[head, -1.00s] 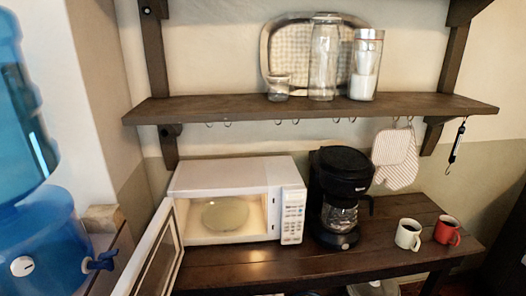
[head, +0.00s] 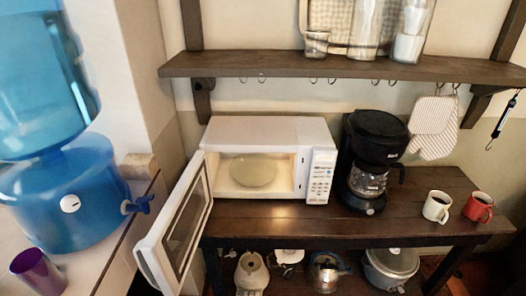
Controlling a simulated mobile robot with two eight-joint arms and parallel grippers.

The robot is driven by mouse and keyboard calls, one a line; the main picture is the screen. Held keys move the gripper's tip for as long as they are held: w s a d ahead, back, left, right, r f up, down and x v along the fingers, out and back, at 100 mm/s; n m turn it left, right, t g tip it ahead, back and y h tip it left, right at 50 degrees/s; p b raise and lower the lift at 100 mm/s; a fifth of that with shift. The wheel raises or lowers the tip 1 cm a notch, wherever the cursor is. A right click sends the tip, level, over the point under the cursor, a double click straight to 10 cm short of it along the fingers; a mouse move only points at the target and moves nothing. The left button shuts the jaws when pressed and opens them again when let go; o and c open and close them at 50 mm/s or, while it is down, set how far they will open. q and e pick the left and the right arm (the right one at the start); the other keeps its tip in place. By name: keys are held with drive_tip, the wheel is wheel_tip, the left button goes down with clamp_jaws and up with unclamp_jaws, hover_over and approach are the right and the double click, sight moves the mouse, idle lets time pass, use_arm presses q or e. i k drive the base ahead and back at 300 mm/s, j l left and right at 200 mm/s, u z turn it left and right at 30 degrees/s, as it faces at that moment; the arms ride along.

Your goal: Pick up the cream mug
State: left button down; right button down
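The cream mug (head: 436,206) stands upright on the dark wooden table, toward its right end. It holds something dark. A red mug (head: 478,207) stands just to its right, apart from it by a small gap. Neither of my grippers is in the head view.
A black coffee maker (head: 372,160) stands left of the cream mug. A white microwave (head: 268,128) has its door (head: 178,232) swung open toward me. A wall shelf (head: 330,68) hangs above. A blue water dispenser (head: 62,200) and purple cup (head: 36,272) are at left.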

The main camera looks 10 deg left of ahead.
sight(438, 210)
drive_tip(key=k+z, duration=0.15)
drive_tip(key=z, duration=1.15)
